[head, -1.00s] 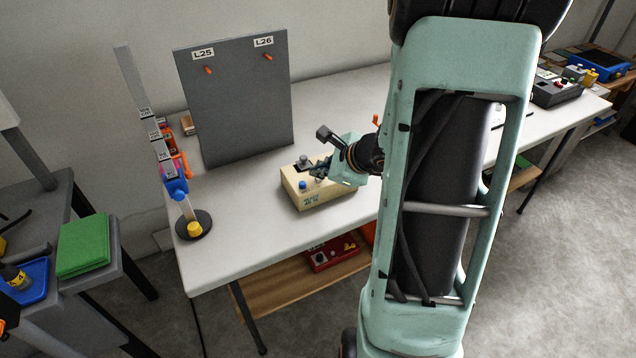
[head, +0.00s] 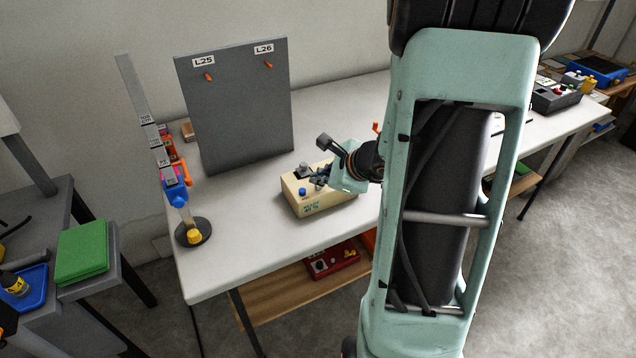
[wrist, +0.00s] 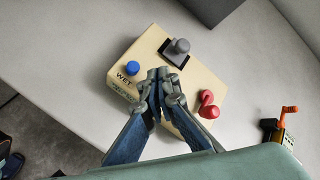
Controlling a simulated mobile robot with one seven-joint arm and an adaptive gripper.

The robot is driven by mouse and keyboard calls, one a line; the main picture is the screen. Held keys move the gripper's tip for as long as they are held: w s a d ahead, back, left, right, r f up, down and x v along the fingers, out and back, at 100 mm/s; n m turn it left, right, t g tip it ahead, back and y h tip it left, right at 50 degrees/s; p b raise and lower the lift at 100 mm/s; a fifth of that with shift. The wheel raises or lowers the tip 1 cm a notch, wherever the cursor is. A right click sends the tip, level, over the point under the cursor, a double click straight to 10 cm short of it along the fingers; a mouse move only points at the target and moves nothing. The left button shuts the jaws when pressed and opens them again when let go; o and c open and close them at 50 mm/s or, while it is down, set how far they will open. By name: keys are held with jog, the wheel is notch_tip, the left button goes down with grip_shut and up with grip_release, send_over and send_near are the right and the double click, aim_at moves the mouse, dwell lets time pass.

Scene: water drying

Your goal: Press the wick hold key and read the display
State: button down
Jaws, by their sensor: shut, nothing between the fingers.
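A cream box (head: 335,200) sits on the white table, with dark lettering on its front face. In the head view this lettering is too small to read surely. In the wrist view the box (wrist: 210,86) shows the word WET (wrist: 125,80), with the rest hidden. Its top carries a blue button (wrist: 132,68), a grey knob (wrist: 179,47) on a dark plate and a red lever (wrist: 208,106). My gripper (wrist: 160,76) is shut and empty, its fingertips over the box top between these controls. I cannot tell whether they touch it. The head view also shows my gripper (head: 318,177).
A grey panel (head: 235,110) marked L25 and L26 stands behind the box. A labelled post on a round base (head: 193,233) stands left. A red device (head: 335,258) lies on the shelf below. The front-left tabletop is clear.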

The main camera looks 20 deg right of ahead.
jog(key=shift+f, duration=0.1)
dwell(0.3)
jog(key=shift+f+b, duration=0.4)
jog(key=shift+b, duration=0.3)
dwell(0.3)
jog(key=shift+r, duration=0.5)
jog(key=shift+p, duration=0.3)
notch_tip(320, 180, up, 6)
jog(key=p, duration=0.4)
dwell(0.6)
